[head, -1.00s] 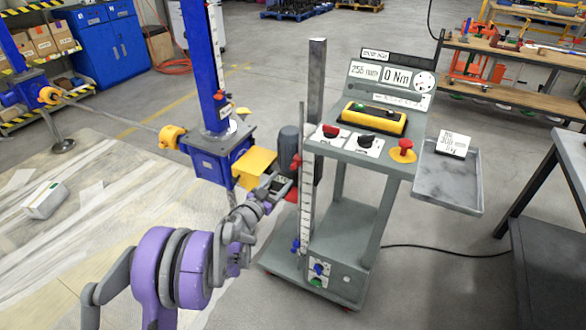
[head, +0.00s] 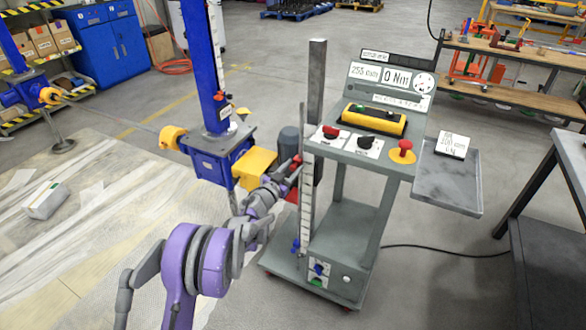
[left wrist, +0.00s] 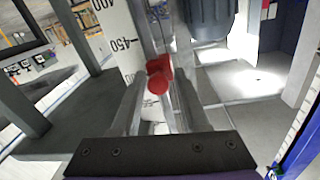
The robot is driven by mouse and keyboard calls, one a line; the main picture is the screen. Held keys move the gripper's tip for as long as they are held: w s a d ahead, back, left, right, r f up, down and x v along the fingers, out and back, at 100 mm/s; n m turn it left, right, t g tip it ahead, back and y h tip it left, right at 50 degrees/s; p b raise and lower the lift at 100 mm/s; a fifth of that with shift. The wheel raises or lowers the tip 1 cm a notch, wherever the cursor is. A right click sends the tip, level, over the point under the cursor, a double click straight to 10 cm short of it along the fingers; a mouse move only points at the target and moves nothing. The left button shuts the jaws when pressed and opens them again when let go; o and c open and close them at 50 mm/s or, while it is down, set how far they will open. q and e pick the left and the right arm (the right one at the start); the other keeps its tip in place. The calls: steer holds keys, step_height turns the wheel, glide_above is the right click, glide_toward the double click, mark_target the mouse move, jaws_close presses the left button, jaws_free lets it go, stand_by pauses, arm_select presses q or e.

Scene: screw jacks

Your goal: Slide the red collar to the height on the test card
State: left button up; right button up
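The red collar (head: 297,160) sits on the upright scale rod (head: 306,190) at the left of the grey trolley. In the left wrist view, the red collar (left wrist: 158,75) with its round knob lies between my fingertips, in front of the white scale near the 450 mark. My left gripper (head: 291,172) is at the collar's height. Its two fingers (left wrist: 160,95) stand apart on either side of the collar; firm contact is not visible. My right gripper is not in view.
A blue screw jack (head: 218,150) with a yellow block (head: 256,163) stands close left of the rod. A grey post (head: 317,80) rises behind it. The trolley panel (head: 360,150) has knobs and a red button. A blue clamp (head: 296,246) sits low on the rod.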

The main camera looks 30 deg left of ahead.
arm_select(q)
steer(key=shift+d, duration=0.1)
jaws_close()
steer(key=shift+d, duration=0.1)
stand_by(0.9)
